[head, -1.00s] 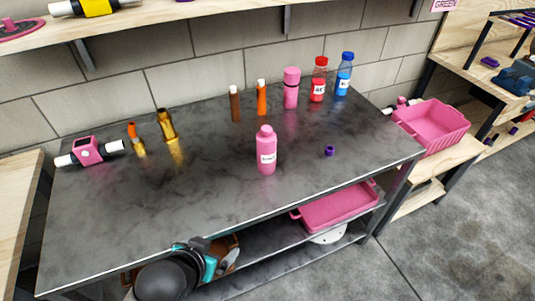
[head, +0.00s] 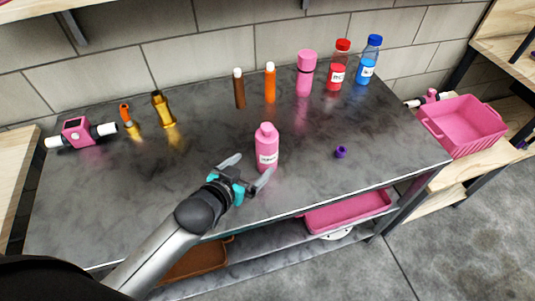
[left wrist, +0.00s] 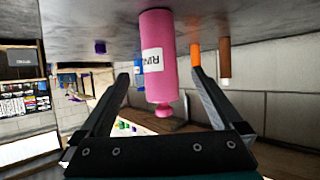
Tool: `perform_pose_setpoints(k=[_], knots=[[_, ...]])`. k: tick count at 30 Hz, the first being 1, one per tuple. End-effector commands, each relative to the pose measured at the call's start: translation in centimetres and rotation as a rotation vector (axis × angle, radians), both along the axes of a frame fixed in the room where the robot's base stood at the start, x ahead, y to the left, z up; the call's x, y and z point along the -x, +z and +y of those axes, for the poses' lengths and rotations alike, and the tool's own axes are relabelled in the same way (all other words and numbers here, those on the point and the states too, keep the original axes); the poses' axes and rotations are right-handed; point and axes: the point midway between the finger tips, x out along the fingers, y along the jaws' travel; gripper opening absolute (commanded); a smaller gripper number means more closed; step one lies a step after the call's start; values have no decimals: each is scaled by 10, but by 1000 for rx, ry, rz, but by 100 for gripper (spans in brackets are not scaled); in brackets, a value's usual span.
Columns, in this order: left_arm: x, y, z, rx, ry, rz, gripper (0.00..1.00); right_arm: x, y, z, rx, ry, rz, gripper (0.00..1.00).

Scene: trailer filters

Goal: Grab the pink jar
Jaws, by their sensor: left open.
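A pink bottle with a white label (head: 266,148) stands upright near the middle of the dark table. A plain pink jar with a lid (head: 305,74) stands at the back of the table. My left gripper (head: 250,170) is open and empty just left of the labelled bottle, its fingers pointing towards it. In the left wrist view, which is upside down, the labelled bottle (left wrist: 157,52) shows between the two spread fingers. I cannot tell whether its body is between the fingertips or just beyond them. My right gripper is not in view.
Behind stand a brown tube (head: 239,90), an orange tube (head: 270,84), a red-capped bottle (head: 337,70) and a blue-capped bottle (head: 369,62). A small purple piece (head: 341,152) lies right of the labelled bottle. Gold parts (head: 163,110) and a pink device (head: 77,131) are at left.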

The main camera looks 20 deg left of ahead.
Motion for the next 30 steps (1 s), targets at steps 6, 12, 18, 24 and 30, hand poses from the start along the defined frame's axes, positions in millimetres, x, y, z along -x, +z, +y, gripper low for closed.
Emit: perform_pose_setpoints(k=[6,12,18,24,30], knots=[[-28,-15,-6,2,1,0,100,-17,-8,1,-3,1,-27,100],[-39,-20,-8,1,0,1,100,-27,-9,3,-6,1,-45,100],[-54,-27,-11,1,0,-1,100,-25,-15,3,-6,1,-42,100],[-76,-39,-16,2,1,0,100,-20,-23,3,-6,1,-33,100],[-84,-43,-18,1,0,2,100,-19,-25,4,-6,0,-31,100]])
